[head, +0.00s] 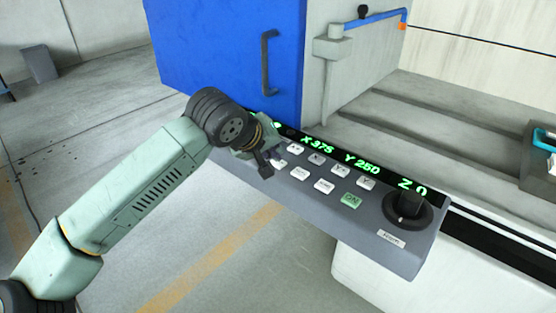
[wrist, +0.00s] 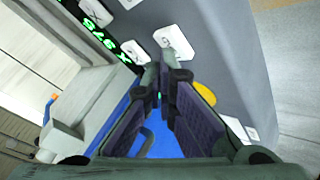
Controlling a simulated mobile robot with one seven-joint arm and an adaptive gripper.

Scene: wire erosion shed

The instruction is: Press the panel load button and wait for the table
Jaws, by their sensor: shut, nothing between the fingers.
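The grey control panel (head: 400,258) carries two rows of white buttons under a black strip with green readouts "X 375", "Y 250" and "Z 0". I cannot tell which one is the load button; the labels are too small. A green button (head: 351,200) is at the right end of the lower row. My gripper (head: 266,164) is shut and empty at the panel's left end, hiding some of it. In the wrist view its fingertips (wrist: 163,72) are close to a white button (wrist: 174,42); contact is unclear. A yellow button (wrist: 205,92) is partly hidden beside one finger.
A black knob (head: 408,206) stands up at the panel's right end. A blue door (head: 225,55) with a dark handle (head: 267,62) is behind my gripper. Grey stepped machine surfaces (head: 440,120) lie beyond the panel. Open floor (head: 230,220) is at the front left.

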